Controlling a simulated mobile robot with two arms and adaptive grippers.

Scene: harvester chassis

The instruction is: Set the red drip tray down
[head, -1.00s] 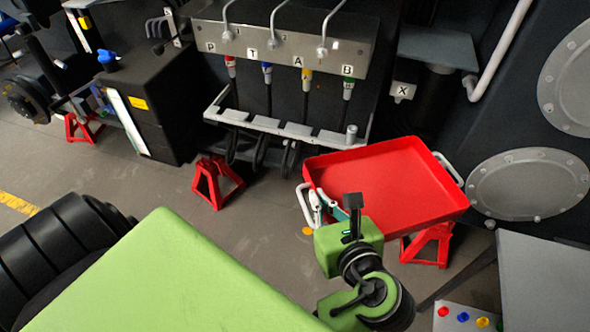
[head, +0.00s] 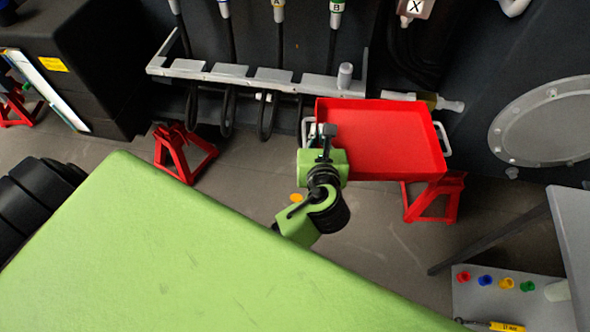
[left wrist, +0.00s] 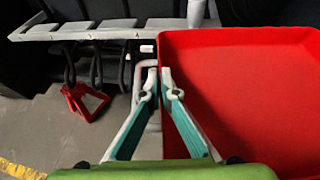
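The red drip tray (head: 390,140) is a shallow, square, level tray with pale handles on its left and right sides. It appears empty. My left gripper (head: 321,132) is at the tray's left side. In the left wrist view its fingertips (left wrist: 160,78) close in on the tray's left wall beside the handle, one finger on the handle side and one over the tray (left wrist: 245,80). Whether the wall or the handle is pinched is hard to tell. What bears the tray's underside is hidden. My right gripper is not in view.
A red stand (head: 432,198) shows below the tray's front right, and another red stand (head: 182,152) stands to the left. A grey hose rack (head: 255,78) is just behind. Floor shows between the stands.

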